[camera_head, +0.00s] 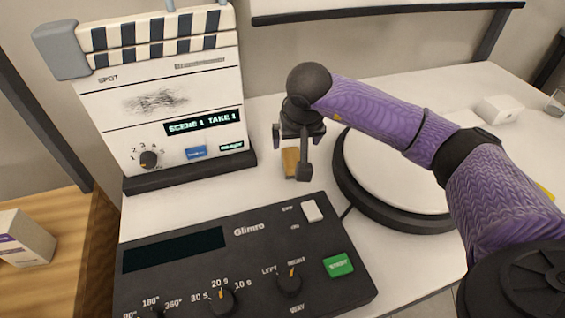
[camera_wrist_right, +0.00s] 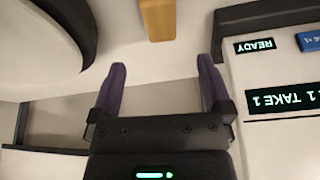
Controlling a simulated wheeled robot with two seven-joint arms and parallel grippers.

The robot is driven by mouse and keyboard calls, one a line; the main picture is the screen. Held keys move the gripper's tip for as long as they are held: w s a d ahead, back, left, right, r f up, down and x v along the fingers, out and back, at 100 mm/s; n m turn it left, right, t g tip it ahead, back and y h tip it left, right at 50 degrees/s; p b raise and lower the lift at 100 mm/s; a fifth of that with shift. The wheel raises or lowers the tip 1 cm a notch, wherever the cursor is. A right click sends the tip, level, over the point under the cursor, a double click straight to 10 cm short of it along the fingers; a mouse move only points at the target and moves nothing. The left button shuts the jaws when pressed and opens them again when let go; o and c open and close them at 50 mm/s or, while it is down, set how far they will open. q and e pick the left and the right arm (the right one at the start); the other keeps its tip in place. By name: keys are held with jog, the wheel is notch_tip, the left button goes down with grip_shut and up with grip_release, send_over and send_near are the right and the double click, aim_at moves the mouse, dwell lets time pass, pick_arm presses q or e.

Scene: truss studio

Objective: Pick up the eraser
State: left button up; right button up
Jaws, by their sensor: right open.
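A tan block (camera_head: 290,162), which looks like the eraser, lies on the white table between the clapperboard and the turntable. My right gripper (camera_head: 289,154) is above it, its fingers pointing down and partly covering it in the head view. In the right wrist view the tan block (camera_wrist_right: 158,18) is at the top edge, partly cut off. It lies ahead of the gap between the open, empty fingers (camera_wrist_right: 162,65), and the jaws are apart from it. My left gripper is in neither view.
A large clapperboard (camera_head: 160,100) stands left of the block. A round turntable (camera_head: 385,185) is close on the right. A dark control box (camera_head: 245,255) with knobs and a green button is in front. A white box (camera_head: 499,109) sits at the back right.

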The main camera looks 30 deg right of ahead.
aim_at(292, 157)
jog(key=b+x, duration=0.4)
jog(key=x, duration=0.5)
jog(key=shift+f, duration=0.3)
jog(key=shift+w+f, duration=0.15)
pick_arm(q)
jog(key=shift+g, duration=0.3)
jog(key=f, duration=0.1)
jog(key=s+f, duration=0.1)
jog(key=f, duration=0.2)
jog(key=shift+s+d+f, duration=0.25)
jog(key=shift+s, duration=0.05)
pick_arm(e)
jog(key=shift+c, duration=0.7)
jog(key=c, duration=1.2)
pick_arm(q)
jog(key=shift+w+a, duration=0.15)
